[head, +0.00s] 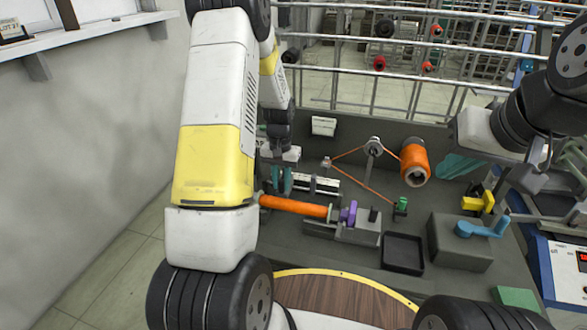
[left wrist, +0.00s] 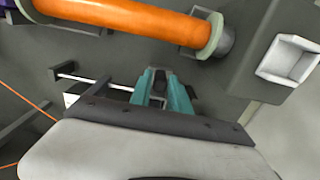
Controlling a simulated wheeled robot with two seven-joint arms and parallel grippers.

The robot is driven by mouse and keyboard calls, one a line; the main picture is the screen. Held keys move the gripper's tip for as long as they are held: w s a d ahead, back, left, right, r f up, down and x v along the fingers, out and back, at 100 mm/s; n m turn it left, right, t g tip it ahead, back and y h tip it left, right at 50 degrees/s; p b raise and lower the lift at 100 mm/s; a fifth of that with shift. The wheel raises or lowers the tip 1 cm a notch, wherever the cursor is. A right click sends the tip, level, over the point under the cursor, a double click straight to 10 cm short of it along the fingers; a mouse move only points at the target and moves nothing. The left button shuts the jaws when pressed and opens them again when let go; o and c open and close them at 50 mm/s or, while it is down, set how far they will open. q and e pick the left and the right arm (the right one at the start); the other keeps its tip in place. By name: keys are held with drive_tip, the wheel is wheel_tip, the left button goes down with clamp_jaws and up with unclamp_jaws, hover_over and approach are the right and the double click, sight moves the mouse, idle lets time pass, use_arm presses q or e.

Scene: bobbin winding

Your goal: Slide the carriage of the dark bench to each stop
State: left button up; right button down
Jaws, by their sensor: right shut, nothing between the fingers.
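My left gripper (head: 281,180) reaches down at the rail unit on the dark bench (head: 335,250). Its two teal fingers show apart in the left wrist view (left wrist: 163,92), on either side of a dark block (left wrist: 159,88) that looks like the carriage. I cannot tell whether they press on it. A thin rail (left wrist: 85,78) runs left from there, with a white strip beside it; the strip also shows in the head view (head: 318,184). The stops cannot be made out clearly. My right gripper (head: 460,166) is shut and empty above the bench's right side.
An orange roller (head: 295,206) lies just in front of the rail, close to my left gripper. An orange spool (head: 414,162) with orange thread stands behind. A black tray (head: 403,252) and a box with a blue crank (head: 482,228) are at front right.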

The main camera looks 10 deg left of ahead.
use_arm(q)
clamp_jaws()
idle(1.1)
